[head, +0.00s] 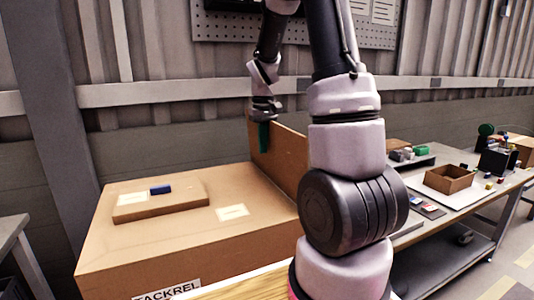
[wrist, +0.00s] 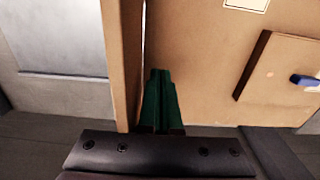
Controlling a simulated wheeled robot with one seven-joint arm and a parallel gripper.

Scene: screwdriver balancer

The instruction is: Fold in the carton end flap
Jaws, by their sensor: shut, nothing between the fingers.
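The large brown carton (head: 190,240) stands at the left in the head view, and its top fills the right side of the wrist view (wrist: 195,65). Its end flap (head: 285,157) stands up along the carton's right edge. In the wrist view the flap (wrist: 122,60) shows nearly edge-on as a brown strip. My gripper (head: 264,138) is at the flap's far upper end, with green fingers pointing down on the carton-top side. In the wrist view the fingers (wrist: 159,85) are together and empty, just right of the flap. I cannot tell whether they touch it.
A flat brown panel (head: 155,207) with a blue block (head: 161,189) on it lies on the carton top. A workbench (head: 415,228) at the right holds an open small box (head: 450,184) and loose parts. A wall with a pegboard stands behind.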

